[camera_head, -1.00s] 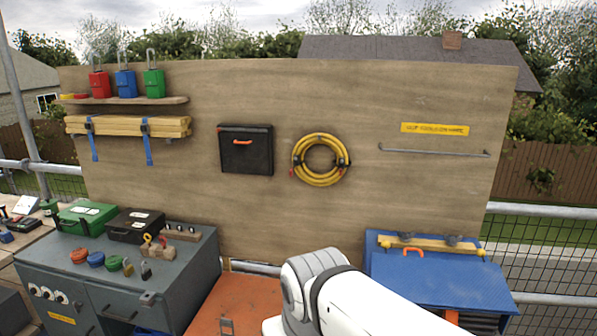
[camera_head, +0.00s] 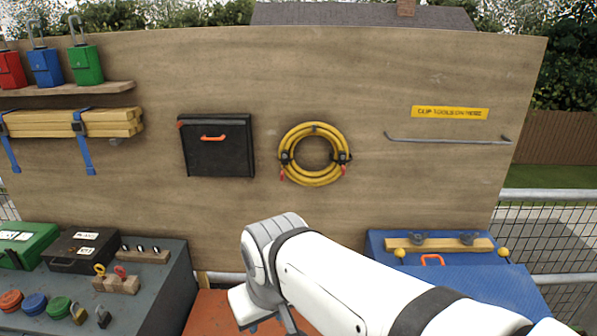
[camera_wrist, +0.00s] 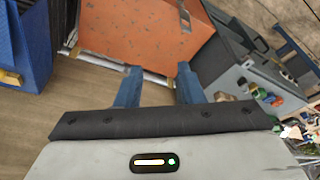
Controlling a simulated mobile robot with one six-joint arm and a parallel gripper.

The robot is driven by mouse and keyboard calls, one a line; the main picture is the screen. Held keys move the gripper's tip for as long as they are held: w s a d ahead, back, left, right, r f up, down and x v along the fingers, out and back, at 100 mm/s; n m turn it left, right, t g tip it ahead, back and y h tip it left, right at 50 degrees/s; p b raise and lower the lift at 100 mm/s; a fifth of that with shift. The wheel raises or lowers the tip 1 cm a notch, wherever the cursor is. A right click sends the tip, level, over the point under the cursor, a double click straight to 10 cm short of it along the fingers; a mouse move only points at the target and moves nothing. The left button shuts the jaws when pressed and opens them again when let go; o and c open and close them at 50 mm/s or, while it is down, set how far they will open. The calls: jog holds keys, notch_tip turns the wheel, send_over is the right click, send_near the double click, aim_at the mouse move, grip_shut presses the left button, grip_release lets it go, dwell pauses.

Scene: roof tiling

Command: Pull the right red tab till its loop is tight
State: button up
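A yellow coiled hose (camera_head: 296,135) hangs on the wooden board, with a dark strap loop at its left and right sides. The right red tab (camera_head: 341,173) hangs below the right strap loop (camera_head: 345,158). The left red tab (camera_head: 282,174) hangs below the left one. How tight either loop is cannot be told at this size. My gripper is below and left of the coil, mostly hidden by my white arm in the head view. In the wrist view my gripper (camera_wrist: 159,76) has its two blue fingers apart, with nothing between them.
A black case (camera_head: 216,158) hangs left of the coil, and a metal rail (camera_head: 447,141) is to its right. A blue cabinet (camera_head: 390,252) stands below right. A grey workbench (camera_head: 165,275) holds small items at left. The board around the coil is bare.

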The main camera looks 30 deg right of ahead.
jog(key=m+t+h+b, duration=0.6)
jog(key=t+h+b, duration=0.15)
jog(key=t, duration=0.25)
send_near(344, 170)
jog(key=shift+h, duration=0.45)
jog(key=x, duration=0.4)
jog(key=shift+w+a+f, duration=0.1)
jog(key=shift+w, duration=0.1)
jog(key=p+x, duration=0.2)
jog(key=x, duration=0.5)
jog(key=shift+w+f, duration=0.1)
jog(key=shift+w, duration=0.05)
jog(key=shift+c, duration=0.5)
grip_shut()
